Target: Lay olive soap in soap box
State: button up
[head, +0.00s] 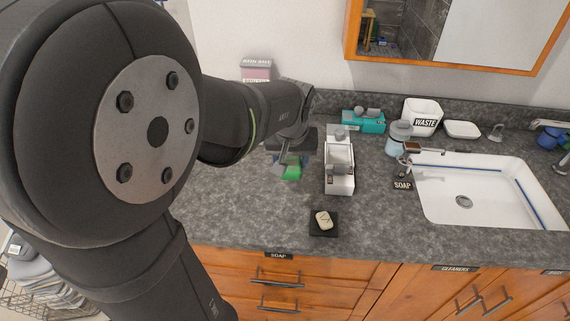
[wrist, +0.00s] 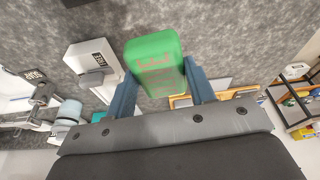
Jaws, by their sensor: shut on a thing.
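A green bar with reddish lettering, which looks like the olive soap (head: 292,171), is held above the counter left of the white containers in the head view. My gripper (head: 290,156) is shut on it. In the wrist view the green bar (wrist: 155,62) sits between the two blue-grey fingers and sticks out past their tips. No container is clearly labelled as the soap box. A white open box (head: 340,178) stands just right of my gripper, with a clear-looking part behind it.
A cream soap lies on a black dish (head: 313,231) near the front edge. A teal box (head: 363,122), a jar (head: 398,140), a waste bin (head: 422,116) and a white dish (head: 462,130) stand behind. The sink (head: 435,205) is right.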

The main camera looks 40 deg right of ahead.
jog(key=s+m, duration=0.1)
jog(key=s, duration=0.4)
send_over(271, 184)
jog(key=f, duration=0.6)
jog(key=shift+s+a, duration=0.3)
jog(key=shift+s, duration=0.1)
jog(key=shift+f, duration=2)
jog(key=shift+f, duration=0.2)
jog(key=o, duration=1.1)
jog(key=shift+r, duration=0.1)
